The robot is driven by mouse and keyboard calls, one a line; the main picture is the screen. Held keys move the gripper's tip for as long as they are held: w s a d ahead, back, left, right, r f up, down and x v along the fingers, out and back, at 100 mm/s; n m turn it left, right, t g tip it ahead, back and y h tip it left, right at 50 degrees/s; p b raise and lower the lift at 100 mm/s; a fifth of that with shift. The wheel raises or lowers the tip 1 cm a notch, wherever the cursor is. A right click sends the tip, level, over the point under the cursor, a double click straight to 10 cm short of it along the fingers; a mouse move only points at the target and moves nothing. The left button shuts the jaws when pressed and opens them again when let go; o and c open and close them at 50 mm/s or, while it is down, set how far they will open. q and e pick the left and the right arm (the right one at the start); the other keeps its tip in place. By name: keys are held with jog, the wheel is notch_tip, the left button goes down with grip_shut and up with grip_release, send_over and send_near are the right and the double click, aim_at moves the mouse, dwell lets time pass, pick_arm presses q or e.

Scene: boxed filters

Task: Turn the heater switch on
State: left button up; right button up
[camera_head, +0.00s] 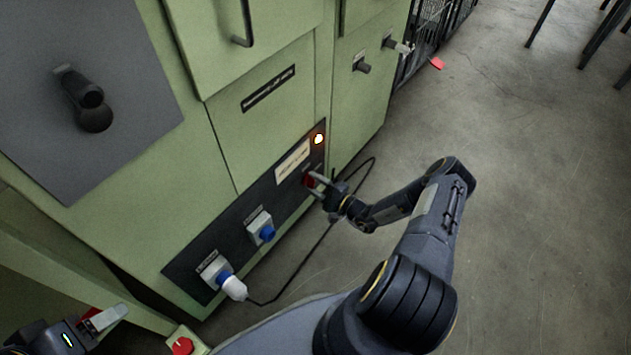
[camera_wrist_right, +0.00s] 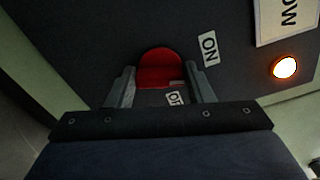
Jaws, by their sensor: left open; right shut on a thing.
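The heater switch is a red rotary knob (camera_head: 308,181) on the dark panel of the green cabinet. In the right wrist view the red knob (camera_wrist_right: 160,66) sits between the two fingers of my right gripper (camera_wrist_right: 159,84), beside an "ON" label and a second, partly hidden label. My right gripper (camera_head: 317,184) is shut on the knob in the head view, its fingers hiding part of it. An indicator lamp (camera_head: 319,139) above the knob glows orange; it also glows in the right wrist view (camera_wrist_right: 284,67).
The same panel (camera_head: 232,233) carries a blue socket (camera_head: 264,228) and a white plug (camera_head: 232,287) with a black cable running along the floor. A red button on a box (camera_head: 183,346) is at the bottom. Open floor (camera_head: 530,220) lies to the right.

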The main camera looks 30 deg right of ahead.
jog(key=shift+n+p, duration=0.65)
jog(key=shift+n, duration=0.95)
jog(key=shift+f+n, duration=0.1)
jog(key=shift+n, duration=0.2)
jog(key=o, duration=1)
jog(key=shift+s, duration=0.15)
jog(key=p+v, duration=0.2)
jog(key=v, duration=0.5)
jog(key=shift+s, duration=0.35)
jog(key=shift+d, duration=0.15)
